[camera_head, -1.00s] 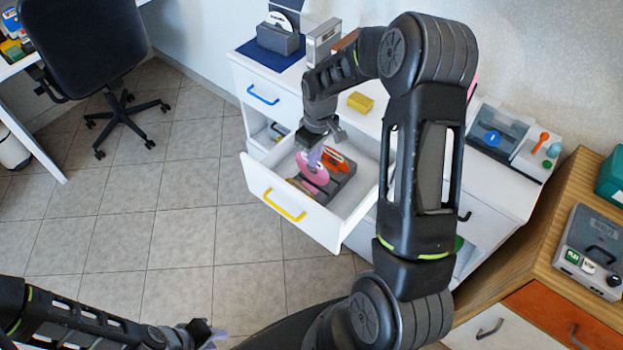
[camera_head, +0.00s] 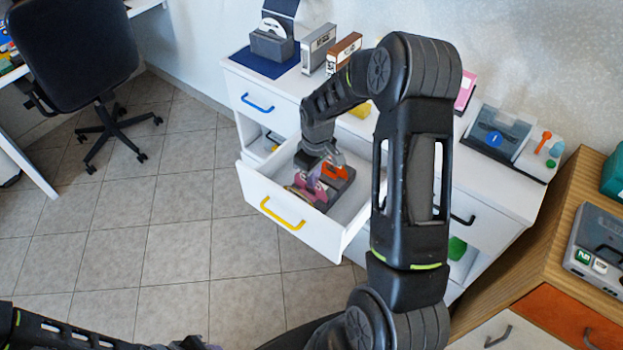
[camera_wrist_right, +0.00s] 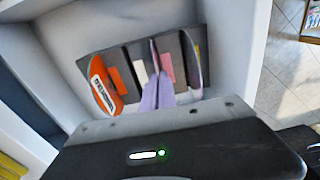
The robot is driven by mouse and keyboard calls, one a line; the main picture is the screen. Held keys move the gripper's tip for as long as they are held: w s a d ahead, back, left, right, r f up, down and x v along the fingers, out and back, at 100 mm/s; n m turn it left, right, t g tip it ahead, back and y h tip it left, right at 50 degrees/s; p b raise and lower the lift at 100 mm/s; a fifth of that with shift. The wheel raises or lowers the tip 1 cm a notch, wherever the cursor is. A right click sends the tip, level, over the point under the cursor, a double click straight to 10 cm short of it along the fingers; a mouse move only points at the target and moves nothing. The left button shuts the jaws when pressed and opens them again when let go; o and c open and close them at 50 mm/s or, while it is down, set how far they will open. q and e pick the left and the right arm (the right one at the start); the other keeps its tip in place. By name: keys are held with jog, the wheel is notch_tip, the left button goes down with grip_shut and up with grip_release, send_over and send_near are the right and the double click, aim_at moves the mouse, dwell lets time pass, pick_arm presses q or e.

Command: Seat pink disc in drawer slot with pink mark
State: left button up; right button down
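The pink disc (camera_head: 306,188) is low in the open drawer (camera_head: 283,212), at a dark slotted rack (camera_wrist_right: 184,50). My right gripper (camera_head: 317,179) reaches down into the drawer with its lilac fingers close together at the disc. In the right wrist view the fingers (camera_wrist_right: 157,90) point into the middle of the rack and the disc appears edge-on between them. A pink mark (camera_wrist_right: 168,68) lies just right of the fingers. Whether the disc is fully down in a slot is hidden. My left gripper (camera_head: 196,344) is barely visible at the bottom edge.
An orange disc (camera_wrist_right: 102,85) stands in the rack's left slot, beside an orange mark (camera_wrist_right: 116,80). Another disc (camera_wrist_right: 193,62) stands at the rack's right end. The drawer walls are close around. Boxes (camera_head: 316,48) stand on the cabinet top.

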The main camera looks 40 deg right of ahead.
jog(key=shift+f, duration=0.2)
jog(key=c, duration=1.7)
grip_release()
jog(key=shift+r, duration=0.15)
jog(key=shift+r, duration=0.15)
jog(key=shift+w+r, duration=0.1)
jog(key=shift+r, duration=0.25)
notch_tip(320, 180, up, 11)
jog(key=b, duration=0.1)
jog(key=shift+s+b, duration=0.35)
jog(key=shift+b, duration=0.05)
jog(key=shift+d, duration=0.1)
